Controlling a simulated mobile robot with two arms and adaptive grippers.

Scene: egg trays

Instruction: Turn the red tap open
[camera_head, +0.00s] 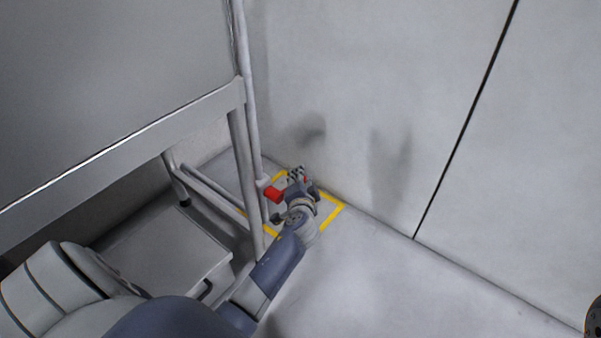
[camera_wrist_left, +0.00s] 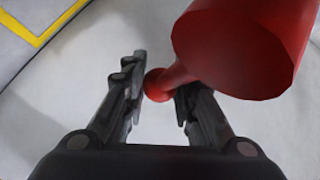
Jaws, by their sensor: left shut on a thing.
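The red tap (camera_head: 273,194) sits on a light vertical pipe beside the metal frame, low near the wall corner. It fills the upper right of the left wrist view (camera_wrist_left: 240,45) as a wide red body narrowing to a handle with a round knob. My left gripper (camera_head: 297,176) is right beside the tap. In the left wrist view its two dark fingers (camera_wrist_left: 160,84) stand on either side of the knob end, shut on the handle. The finger contact is partly hidden by the red body.
A grey metal frame (camera_head: 240,135) with a large panel stands at the left, close to the tap. A grey box (camera_head: 165,250) lies beneath it. A yellow square (camera_head: 333,207) marks the floor around the gripper. A pale wall (camera_head: 350,90) rises behind; floor to the right is clear.

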